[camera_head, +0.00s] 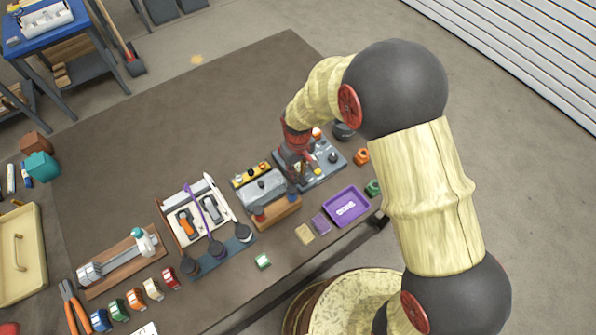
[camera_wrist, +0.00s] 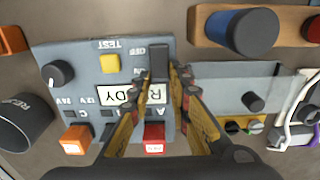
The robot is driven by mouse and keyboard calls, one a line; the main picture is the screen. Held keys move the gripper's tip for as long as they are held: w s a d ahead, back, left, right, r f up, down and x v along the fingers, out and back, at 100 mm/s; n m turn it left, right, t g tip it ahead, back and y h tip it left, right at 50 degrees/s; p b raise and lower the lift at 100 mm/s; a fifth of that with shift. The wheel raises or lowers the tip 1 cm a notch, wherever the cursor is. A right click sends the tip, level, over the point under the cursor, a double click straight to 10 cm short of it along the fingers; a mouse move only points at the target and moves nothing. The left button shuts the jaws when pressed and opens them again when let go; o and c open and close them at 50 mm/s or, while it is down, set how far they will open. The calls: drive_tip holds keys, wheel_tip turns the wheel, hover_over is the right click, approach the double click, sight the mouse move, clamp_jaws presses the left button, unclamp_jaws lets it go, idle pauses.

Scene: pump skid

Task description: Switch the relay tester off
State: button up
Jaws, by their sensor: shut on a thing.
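The relay tester is a grey panel (camera_head: 322,176) on the bench; it also shows in the wrist view (camera_wrist: 82,92), with its lettering upside down. A dark switch lever (camera_wrist: 160,60) stands beside the OFF and ON lettering. My gripper (camera_wrist: 164,76) is shut on this lever, a finger at each side. In the head view my gripper (camera_head: 297,160) is over the panel's left part and hides some of it. I cannot tell which way the lever points.
Orange (camera_wrist: 76,139) and red (camera_wrist: 154,138) blocks sit at the panel's edge. A dark cylinder (camera_wrist: 25,121) stands beside it. A wooden block with a blue knob (camera_wrist: 242,30) is close on the other side. A purple tray (camera_head: 346,206) lies in front. The bench's far area is clear.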

clamp_jaws()
drive_tip(key=shift+s+d+t+y+b, duration=0.1)
drive_tip(key=shift+s+t+y+b, duration=0.05)
drive_tip(key=shift+t+y+b, duration=0.3)
drive_tip(key=t+b, duration=0.1)
drive_tip(key=b, duration=0.1)
drive_tip(key=shift+s+d+y+b, duration=0.1)
drive_tip(key=shift+y+b, duration=0.2)
drive_tip(key=shift+y, duration=0.05)
drive_tip(key=shift+s+r+t+b, duration=0.15)
drive_tip(key=shift+t+b, duration=0.2)
drive_tip(key=shift+b, duration=0.25)
drive_tip(key=shift+r, duration=0.1)
drive_tip(key=o, duration=0.9)
unclamp_jaws()
drive_tip(key=shift+r, duration=0.1)
